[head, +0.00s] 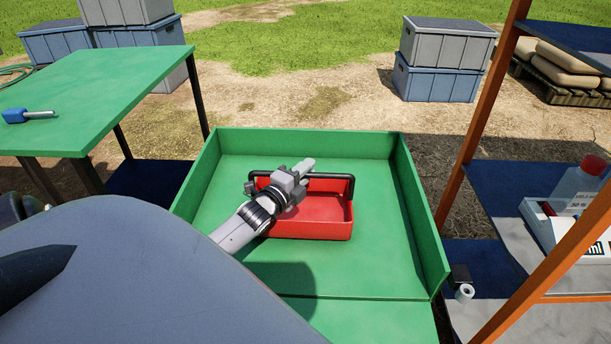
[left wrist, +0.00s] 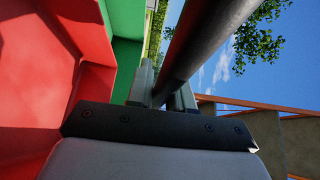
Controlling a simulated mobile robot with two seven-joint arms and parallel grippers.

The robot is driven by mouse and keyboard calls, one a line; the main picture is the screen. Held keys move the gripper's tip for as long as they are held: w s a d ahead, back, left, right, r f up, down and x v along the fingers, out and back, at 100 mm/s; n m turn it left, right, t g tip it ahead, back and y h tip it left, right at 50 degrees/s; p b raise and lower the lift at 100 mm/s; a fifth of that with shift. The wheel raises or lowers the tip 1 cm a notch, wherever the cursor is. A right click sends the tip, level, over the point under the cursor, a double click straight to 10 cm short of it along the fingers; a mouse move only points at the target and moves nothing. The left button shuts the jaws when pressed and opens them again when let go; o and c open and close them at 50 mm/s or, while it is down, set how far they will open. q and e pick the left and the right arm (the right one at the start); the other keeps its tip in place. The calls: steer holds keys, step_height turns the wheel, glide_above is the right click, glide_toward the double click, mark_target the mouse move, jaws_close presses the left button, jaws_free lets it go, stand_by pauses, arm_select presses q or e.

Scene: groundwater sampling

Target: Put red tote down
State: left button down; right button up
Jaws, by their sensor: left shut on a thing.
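The red tote (head: 315,222) is an open red box with a black bar handle (head: 328,176) across its top. It is over the floor of the green-walled bed (head: 375,280); I cannot tell whether its base touches the floor. My left gripper (head: 298,180) is shut on the handle. In the left wrist view the dark handle bar (left wrist: 205,40) passes between the fingers (left wrist: 160,85), with the tote's red wall (left wrist: 40,80) at left. The gripper and forearm hide the tote's left part. My right gripper is not in view.
Green walls (head: 300,142) bound the bed at the back and right. A green table (head: 90,95) with a blue-handled tool (head: 15,115) stands at left. An orange-framed shelf (head: 478,110) with a bottle (head: 578,190) stands at right. Stacked crates (head: 440,80) are behind.

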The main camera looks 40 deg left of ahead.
arm_select(q)
steer(key=shift+f, duration=0.3)
steer(key=shift+f, duration=0.2)
steer(key=c, duration=1)
jaws_free()
